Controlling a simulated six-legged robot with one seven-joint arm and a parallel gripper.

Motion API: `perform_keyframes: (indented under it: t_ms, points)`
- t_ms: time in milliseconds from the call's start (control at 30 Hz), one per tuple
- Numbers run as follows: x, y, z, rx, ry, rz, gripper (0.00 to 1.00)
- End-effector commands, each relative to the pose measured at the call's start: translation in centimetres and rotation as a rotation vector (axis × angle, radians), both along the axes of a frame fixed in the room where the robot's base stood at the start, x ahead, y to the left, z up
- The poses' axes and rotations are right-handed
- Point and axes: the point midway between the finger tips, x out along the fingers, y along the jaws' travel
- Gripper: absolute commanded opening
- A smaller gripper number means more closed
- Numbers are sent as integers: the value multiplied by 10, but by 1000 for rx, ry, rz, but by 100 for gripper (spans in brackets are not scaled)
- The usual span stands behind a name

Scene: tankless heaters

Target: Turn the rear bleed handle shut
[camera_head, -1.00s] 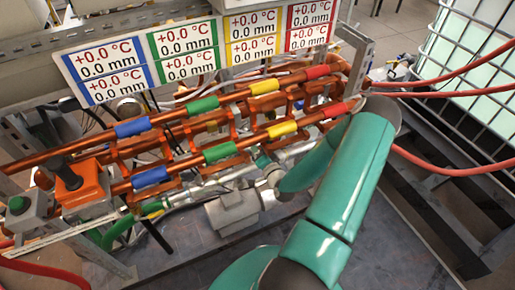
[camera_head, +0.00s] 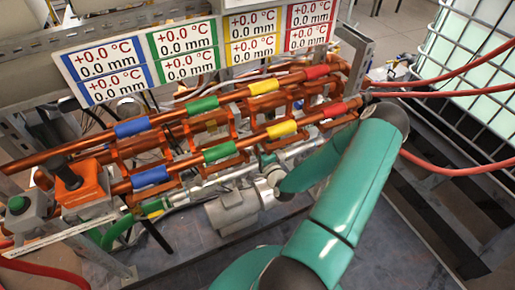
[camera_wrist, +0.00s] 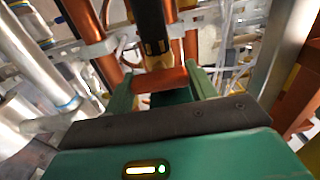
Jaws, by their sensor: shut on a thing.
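In the wrist view, my gripper (camera_wrist: 160,88) has its two green fingers closed on the sides of a flat orange piece, which I take to be the bleed handle (camera_wrist: 162,78). A black cylinder with a yellow band (camera_wrist: 152,35) stands just beyond it; I cannot tell whether they are joined. In the head view, my green arm reaches in from the lower right, and its end (camera_head: 267,160) is under the lower copper pipe (camera_head: 255,143). The fingers and the handle are too small or hidden there, so the handle's angle cannot be read.
Two copper pipes with blue, green, yellow and red bands run across the rig below the display panels (camera_head: 200,52). A metal motor-like body (camera_head: 232,210) sits below them. Red hoses (camera_head: 450,90) and a caged tank (camera_head: 465,50) are at the right.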

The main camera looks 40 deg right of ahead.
Motion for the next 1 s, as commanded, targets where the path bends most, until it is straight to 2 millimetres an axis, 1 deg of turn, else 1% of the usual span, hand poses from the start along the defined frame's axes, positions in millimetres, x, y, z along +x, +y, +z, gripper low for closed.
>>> perform_keyframes:
  t_ms: [333,367,400,667,767,867,967,1000]
  points:
    - [0,2,-1,6,1,4,34]
    - [0,2,-1,6,1,4,58]
    - [0,2,-1,6,1,4,65]
    - [0,1,0,3,0,2,65]
    - [-4,2,0,3,1,1,65]
    - [-13,4,-1,3,2,0,65]
    - [-30,9,0,5,2,-1,65]
    - [-38,11,-1,5,4,0,65]
